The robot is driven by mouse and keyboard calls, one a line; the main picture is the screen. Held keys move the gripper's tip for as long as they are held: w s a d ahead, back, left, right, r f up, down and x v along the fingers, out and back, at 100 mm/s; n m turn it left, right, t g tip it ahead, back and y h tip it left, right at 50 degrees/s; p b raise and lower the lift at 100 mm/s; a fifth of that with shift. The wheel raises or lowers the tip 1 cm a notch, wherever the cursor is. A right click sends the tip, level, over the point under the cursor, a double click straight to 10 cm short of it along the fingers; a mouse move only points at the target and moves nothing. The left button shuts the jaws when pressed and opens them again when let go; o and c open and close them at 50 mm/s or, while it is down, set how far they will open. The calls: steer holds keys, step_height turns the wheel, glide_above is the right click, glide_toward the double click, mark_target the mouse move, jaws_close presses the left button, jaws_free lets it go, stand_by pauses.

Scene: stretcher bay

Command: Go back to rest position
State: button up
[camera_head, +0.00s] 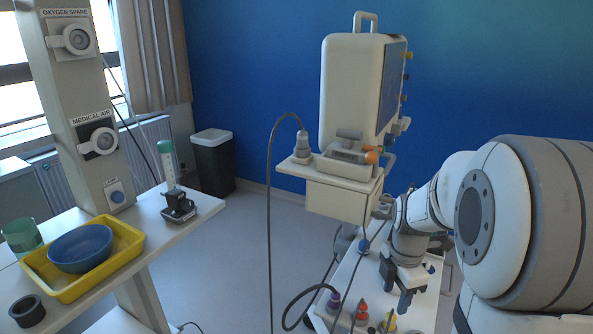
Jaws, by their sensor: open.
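My gripper (403,290) hangs at the end of my arm at the right, pointing down. Its two dark fingers are apart and I see nothing between them. It is in front of the white monitor stand and over the pale surface (419,312) of a low shelf or cart. My arm reaches in from the right edge and hides part of what lies behind it.
A white monitor (348,90) on a stand is close left of my arm, with a dark cable hanging down. Coloured connectors (361,313) stand below. At the left, a shelf holds a yellow tray (125,243) with a blue bowl (80,247). Floor shows between them.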

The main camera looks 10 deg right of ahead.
steer(key=s+a+r+m+t, duration=0.1)
steer(key=s+a+r+m, duration=0.2)
steer(key=m, duration=0.6)
steer(key=s+a+r+m+t, duration=0.1)
steer(key=s+a+r+m, duration=0.2)
steer(key=s+a+m, duration=0.5)
steer(key=shift+s+a+r+m+t, duration=0.2)
steer(key=shift+s+a+m+t, duration=0.3)
steer(key=shift+m, duration=0.7)
